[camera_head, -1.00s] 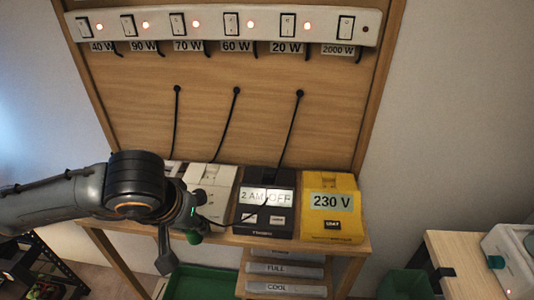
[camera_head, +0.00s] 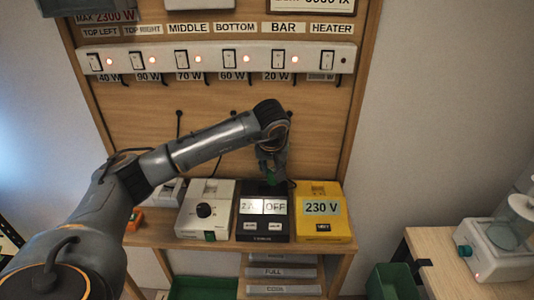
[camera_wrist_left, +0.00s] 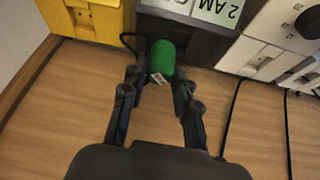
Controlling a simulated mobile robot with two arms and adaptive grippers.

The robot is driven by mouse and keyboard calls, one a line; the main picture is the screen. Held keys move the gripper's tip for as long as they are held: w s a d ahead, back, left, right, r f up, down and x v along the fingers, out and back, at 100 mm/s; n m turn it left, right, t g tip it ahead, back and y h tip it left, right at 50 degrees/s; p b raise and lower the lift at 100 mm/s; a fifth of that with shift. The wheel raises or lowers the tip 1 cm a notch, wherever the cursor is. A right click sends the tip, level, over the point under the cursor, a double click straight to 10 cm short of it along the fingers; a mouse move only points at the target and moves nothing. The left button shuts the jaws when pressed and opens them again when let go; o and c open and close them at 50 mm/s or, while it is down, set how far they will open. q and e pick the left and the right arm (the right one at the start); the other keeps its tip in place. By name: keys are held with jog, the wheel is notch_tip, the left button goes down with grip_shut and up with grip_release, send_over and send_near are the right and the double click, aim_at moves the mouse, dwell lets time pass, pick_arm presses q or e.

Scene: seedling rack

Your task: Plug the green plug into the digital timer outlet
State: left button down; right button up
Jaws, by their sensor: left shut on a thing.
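The digital timer (camera_head: 248,226) is the black box with a lit display reading OFF on the shelf; its dark body also shows at the top of the left wrist view (camera_wrist_left: 196,43). My left gripper (camera_head: 271,170) points down over its back edge. In the left wrist view my left gripper (camera_wrist_left: 158,80) is shut on the green plug (camera_wrist_left: 161,56), which has a small white tag. The plug is at the timer's back edge; I cannot tell whether it touches the timer. The outlet is not clearly visible. My right gripper is not in view.
A yellow 230 V box (camera_head: 323,222) stands right of the timer and a white dial box (camera_head: 207,208) left of it. Dark cords run near the gripper. The switch strip (camera_head: 215,60) is above on the wooden panel (camera_head: 335,130). Bare wood lies behind the boxes.

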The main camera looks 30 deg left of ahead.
pick_arm(q)
jog(key=shift+n, duration=0.5)
jog(key=a+f+b, duration=0.1)
jog(key=a+f, duration=0.1)
jog(key=w+a+f, duration=0.1)
jog(key=shift+w+a+f+b, duration=0.1)
jog(key=shift+a+f+b, duration=0.25)
jog(key=shift+f, duration=0.05)
notch_tip(320, 180, down, 2)
jog(key=shift+f+b, duration=0.1)
jog(key=shift+b, duration=0.55)
jog(key=shift+f+b, duration=0.55)
jog(key=shift+f, duration=0.05)
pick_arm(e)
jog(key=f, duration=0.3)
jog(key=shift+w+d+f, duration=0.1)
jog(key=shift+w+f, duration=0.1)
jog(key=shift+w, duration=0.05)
